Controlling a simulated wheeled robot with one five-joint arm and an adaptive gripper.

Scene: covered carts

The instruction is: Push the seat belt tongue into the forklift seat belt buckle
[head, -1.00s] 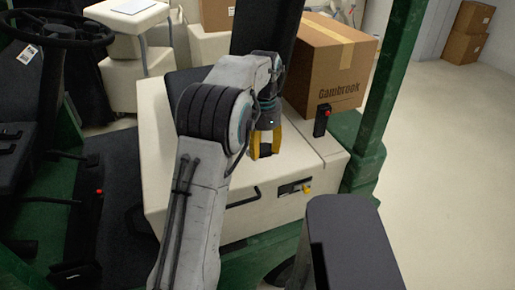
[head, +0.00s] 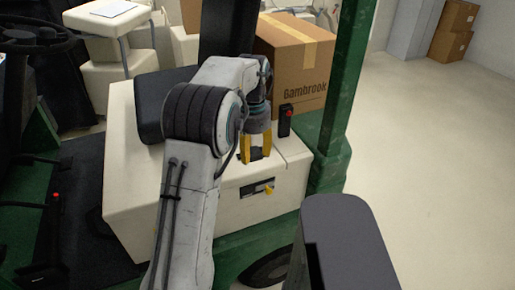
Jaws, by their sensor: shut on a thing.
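The seat belt buckle (head: 285,121) is a black upright block with a red button on its face. It stands on the right part of the cream forklift body, near the cardboard box. My gripper (head: 257,158) points down just left of and in front of the buckle, apart from it in the picture. Its two yellow fingers are shut on a small dark piece, seemingly the seat belt tongue (head: 256,154). The tongue's outline is too small to make out, and no belt strap can be told apart. The buckle's slot is not clear.
A cardboard box (head: 295,65) marked Gambrook stands behind the buckle. A green post (head: 347,80) rises to its right. A yellow-knobbed latch (head: 268,189) is on the cream front face. Open floor is at right.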

